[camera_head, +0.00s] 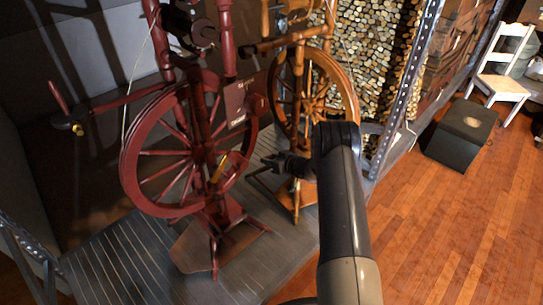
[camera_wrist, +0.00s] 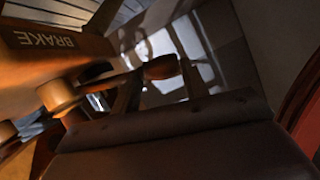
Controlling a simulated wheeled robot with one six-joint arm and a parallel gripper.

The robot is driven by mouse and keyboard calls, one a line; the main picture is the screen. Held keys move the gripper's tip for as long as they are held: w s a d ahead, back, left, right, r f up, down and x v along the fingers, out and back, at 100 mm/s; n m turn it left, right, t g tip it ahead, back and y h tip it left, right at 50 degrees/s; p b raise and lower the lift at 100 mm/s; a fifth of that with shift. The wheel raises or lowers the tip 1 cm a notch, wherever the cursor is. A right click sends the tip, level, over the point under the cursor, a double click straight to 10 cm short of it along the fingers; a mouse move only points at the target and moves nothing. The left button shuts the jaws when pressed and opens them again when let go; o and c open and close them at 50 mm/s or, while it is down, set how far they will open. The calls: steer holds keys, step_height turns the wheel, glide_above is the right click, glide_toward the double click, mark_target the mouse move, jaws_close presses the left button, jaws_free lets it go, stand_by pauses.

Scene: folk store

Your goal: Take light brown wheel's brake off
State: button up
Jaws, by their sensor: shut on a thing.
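The light brown spinning wheel (camera_head: 338,75) stands upright on the grey platform, partly hidden by my arm. In the wrist view, its wooden part lettered BRAKE (camera_wrist: 45,41) is at the upper left. A turned wooden brake handle (camera_wrist: 160,67) reaches from the left to between my fingertips. My gripper (camera_wrist: 158,80) is shut on this handle, near its rounded end. In the head view, my gripper (camera_head: 272,162) is low beside the light brown wheel, at its left side. The fingertips are too small there to show the grip.
A dark red spinning wheel (camera_head: 130,168) stands close on the left, with a small dark tag (camera_head: 236,104). A metal shelf post (camera_head: 408,85) rises to the right. A dark box (camera_head: 462,133) and a white chair (camera_head: 500,82) stand on the open wooden floor (camera_head: 450,225).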

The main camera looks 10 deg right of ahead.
steer(key=shift+d+r, duration=0.1)
steer(key=shift+r, duration=0.2)
steer(key=o, duration=1.4)
steer(key=shift+p+v, duration=1.45)
steer(key=shift+v, duration=3.9)
steer(key=shift+w+d+f, duration=0.1)
steer(key=shift+f, duration=0.05)
